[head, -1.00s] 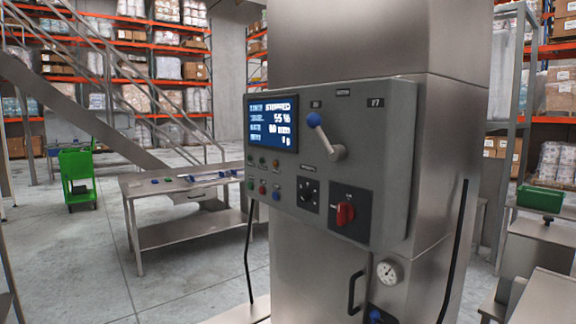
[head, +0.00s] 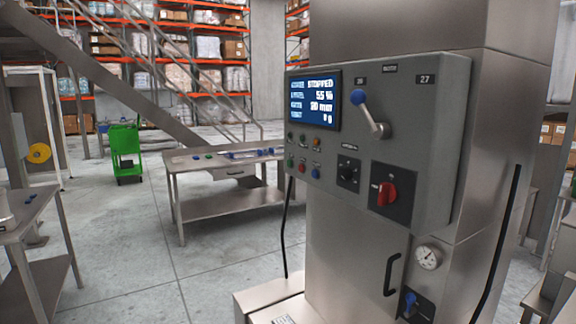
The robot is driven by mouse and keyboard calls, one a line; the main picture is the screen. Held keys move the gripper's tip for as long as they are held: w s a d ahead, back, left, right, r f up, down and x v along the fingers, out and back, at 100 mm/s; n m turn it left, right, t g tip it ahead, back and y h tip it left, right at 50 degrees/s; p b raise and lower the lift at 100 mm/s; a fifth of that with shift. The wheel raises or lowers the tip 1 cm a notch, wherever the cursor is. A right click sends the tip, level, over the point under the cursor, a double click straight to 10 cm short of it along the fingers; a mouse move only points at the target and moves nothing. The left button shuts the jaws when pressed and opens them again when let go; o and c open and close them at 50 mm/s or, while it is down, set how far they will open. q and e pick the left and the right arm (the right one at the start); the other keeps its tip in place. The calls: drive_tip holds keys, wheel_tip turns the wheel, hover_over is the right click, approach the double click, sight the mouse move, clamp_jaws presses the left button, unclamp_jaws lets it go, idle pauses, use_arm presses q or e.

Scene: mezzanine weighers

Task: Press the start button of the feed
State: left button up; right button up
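A grey control panel (head: 441,150) is fixed to a steel column, right of the middle of the head view. Its blue screen (head: 314,99) reads STOPPED, with 55 % and 80 mm below. Under the screen are two rows of small round lamps or buttons. The lower row has a green button (head: 290,162), a red button (head: 302,166) and a blue button (head: 316,172). Their labels are too small to read, so I cannot tell which one is marked start. Neither of my grippers is in view.
The panel also carries a blue-knobbed lever (head: 371,114), a black dial (head: 348,173) and a red rotary switch (head: 387,194). A steel table (head: 223,206) stands behind left, a green cart (head: 125,151) farther back. Another table (head: 30,222) is at the left edge. Open floor lies between them.

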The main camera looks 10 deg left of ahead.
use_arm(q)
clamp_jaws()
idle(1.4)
